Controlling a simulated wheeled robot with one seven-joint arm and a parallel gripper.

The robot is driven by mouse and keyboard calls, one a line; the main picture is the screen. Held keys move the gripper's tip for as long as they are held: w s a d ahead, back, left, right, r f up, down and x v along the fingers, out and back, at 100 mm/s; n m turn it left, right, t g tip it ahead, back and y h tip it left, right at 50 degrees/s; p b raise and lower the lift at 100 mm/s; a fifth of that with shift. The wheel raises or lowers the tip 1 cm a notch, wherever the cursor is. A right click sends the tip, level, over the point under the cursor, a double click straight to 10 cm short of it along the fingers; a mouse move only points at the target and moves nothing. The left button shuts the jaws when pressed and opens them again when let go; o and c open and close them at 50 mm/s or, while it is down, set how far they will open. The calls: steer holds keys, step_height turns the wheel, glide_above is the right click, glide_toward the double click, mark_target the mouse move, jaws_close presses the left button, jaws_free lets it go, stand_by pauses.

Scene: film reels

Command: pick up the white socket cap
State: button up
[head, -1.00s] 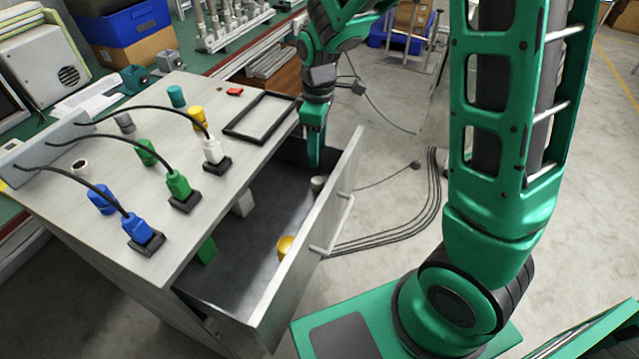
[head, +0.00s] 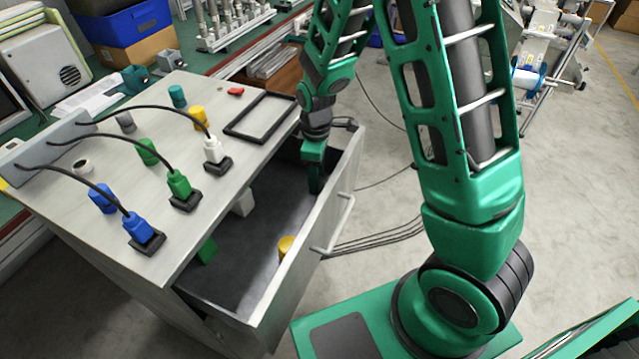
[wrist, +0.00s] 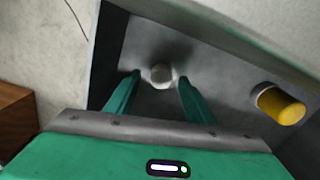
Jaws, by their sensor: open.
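A small off-white round cap (wrist: 161,75) stands on the dark floor of the open drawer (head: 262,255). In the wrist view it lies between the tips of my open gripper (wrist: 159,80), with a gap on each side. No contact shows. In the head view my gripper (head: 316,180) reaches down into the far end of the drawer and hides this cap. Another white piece (head: 243,203) lies in the drawer near the cabinet side, partly hidden by the cabinet top.
A yellow cap (head: 286,246) and a green piece (head: 207,250) lie in the drawer; the yellow one also shows in the wrist view (wrist: 280,105). The drawer's front panel (head: 310,235) stands close beside my gripper. Cabled plugs and a black frame (head: 260,117) sit on the cabinet top.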

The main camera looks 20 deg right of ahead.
steer(key=shift+f, duration=0.55)
steer(key=c, duration=1.1)
steer(key=shift+c, duration=0.2)
